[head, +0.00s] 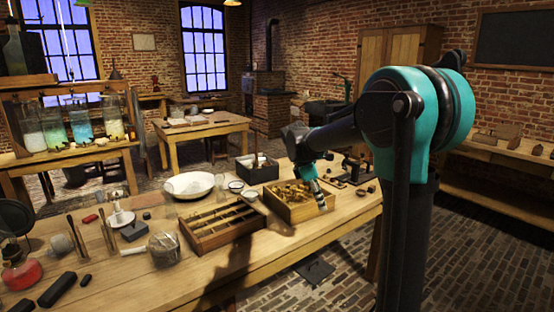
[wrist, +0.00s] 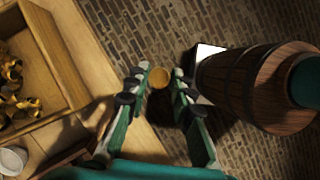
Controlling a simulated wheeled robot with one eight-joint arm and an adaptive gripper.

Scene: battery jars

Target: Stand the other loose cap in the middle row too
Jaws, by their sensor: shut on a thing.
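My gripper (head: 320,198) is beside the right end of the wooden box of brass pieces in the head view. In the wrist view its two fingers (wrist: 158,88) are closed on a small round brass-coloured cap (wrist: 159,78), held between the fingertips with floor behind it. The cap is too small to make out in the head view. A wooden tray divided into long rows (head: 197,243) lies on the bench left of the box. Its rows look dark, and I cannot tell what stands in the middle one.
The open wooden box (head: 296,214) holds many brass pieces; it also shows in the wrist view (wrist: 60,60). A dark box (head: 257,176), a white bowl (head: 190,184) and a glass jar (head: 163,249) stand around the tray. The bench's front edge (head: 300,245) is clear.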

